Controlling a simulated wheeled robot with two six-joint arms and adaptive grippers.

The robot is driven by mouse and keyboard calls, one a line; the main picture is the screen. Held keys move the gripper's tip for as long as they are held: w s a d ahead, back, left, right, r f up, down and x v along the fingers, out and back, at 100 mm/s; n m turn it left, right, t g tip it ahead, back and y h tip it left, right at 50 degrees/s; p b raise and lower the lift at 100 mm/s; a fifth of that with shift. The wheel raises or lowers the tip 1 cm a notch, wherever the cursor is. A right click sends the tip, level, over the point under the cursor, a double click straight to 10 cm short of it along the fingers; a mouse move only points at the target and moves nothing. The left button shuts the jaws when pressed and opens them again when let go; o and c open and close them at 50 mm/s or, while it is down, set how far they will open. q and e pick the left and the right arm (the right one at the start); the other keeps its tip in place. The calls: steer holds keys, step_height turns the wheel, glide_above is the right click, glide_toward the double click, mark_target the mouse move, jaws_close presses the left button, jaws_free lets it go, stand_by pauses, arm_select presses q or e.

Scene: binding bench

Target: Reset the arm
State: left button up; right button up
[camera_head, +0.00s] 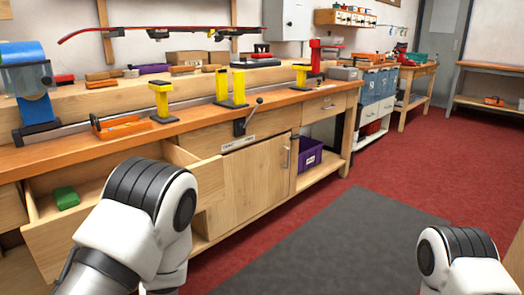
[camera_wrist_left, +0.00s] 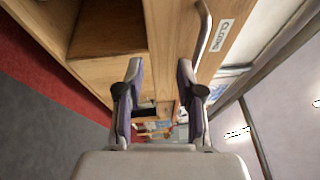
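My left arm (camera_head: 150,215) rises in the lower left of the head view, in front of the bench; its gripper does not show there. In the left wrist view, the left gripper (camera_wrist_left: 160,72) has its two fingers spread apart with nothing between them. A wooden front with a metal handle (camera_wrist_left: 204,35) and a label lies beyond the fingers. My right arm (camera_head: 460,262) shows in the lower right corner of the head view; its gripper is out of the frame.
The wooden bench (camera_head: 285,88) carries yellow stands and an orange tray (camera_head: 118,127). An open drawer (camera_head: 95,235) holding a green item (camera_head: 66,197) juts out near my left arm. A purple bin (camera_head: 309,154) sits on a shelf. The grey mat (camera_head: 340,240) is clear.

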arm_select(q)
steer(key=s+a+f+n+g+h, duration=0.15)
steer(key=s+f+g, duration=0.3)
steer(key=f, duration=0.55)
steer(key=s+f+n+g+h, duration=0.25)
steer(key=s+f, duration=0.35)
steer(key=f, duration=0.4)
steer(key=s+d+f+n+g+h, duration=0.3)
steer(key=s+f+n+g, duration=0.15)
steer(key=s, duration=0.45)
steer(key=s+d+f+n+g+h, duration=0.25)
steer(key=s+f+n+g, duration=0.2)
steer(key=s, duration=0.45)
step_height(320, 180, up, 33)
steer(key=p, duration=3.2)
steer(key=shift+s+d+f+n+g+p, duration=0.15)
steer(key=shift+s+d+n+g+p, duration=0.15)
steer(key=shift+d+n+g, duration=0.15)
